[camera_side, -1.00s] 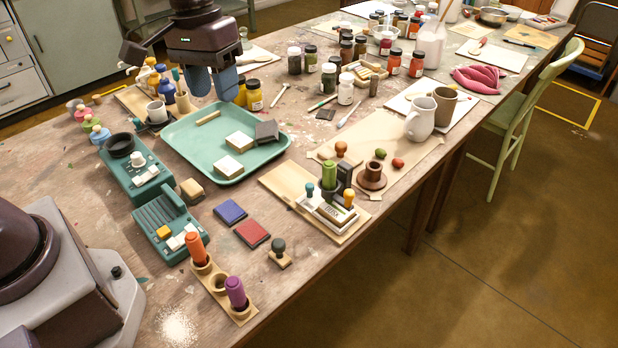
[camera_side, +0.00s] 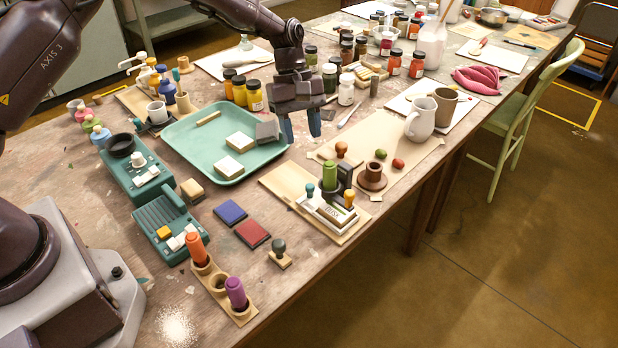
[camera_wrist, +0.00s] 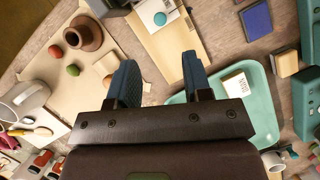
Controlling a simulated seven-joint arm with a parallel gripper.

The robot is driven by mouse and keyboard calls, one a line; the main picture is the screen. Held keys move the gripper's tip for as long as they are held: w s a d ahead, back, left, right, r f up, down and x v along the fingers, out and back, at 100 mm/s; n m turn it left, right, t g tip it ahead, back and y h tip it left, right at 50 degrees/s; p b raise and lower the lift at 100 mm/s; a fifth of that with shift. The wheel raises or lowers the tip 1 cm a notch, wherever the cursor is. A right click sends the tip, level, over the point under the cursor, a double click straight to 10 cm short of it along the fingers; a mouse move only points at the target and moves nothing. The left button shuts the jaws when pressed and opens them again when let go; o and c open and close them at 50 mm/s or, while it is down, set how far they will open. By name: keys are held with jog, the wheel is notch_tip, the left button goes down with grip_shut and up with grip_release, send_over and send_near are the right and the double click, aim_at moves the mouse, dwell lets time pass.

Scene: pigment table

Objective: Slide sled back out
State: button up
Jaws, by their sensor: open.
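What looks like the sled, a small white tray (camera_side: 318,215), lies on a pale wooden board (camera_side: 283,180) near the table's front edge. A green-handled stamp (camera_side: 330,175), a blue-knobbed piece (camera_side: 309,190) and an orange-knobbed piece (camera_side: 349,197) stand at it, with a dark upright block behind. My gripper (camera_side: 301,132) is open and empty, fingers down, above the table behind the board and right of the teal tray. In the wrist view, the open gripper (camera_wrist: 159,64) has bare board between its fingers; the blue knob (camera_wrist: 160,19) shows at the top, the sled only partly.
The teal tray (camera_side: 180,153) with blocks lies left of my gripper. White and brown mugs and several jars stand farther back. Ink pads lie in front.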

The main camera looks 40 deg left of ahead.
aim_at(310, 185)
jog(key=x, duration=1)
jog(key=shift+f, duration=0.25)
grip_shut()
jog(key=a, duration=1)
jog(key=shift+a, duration=0.4)
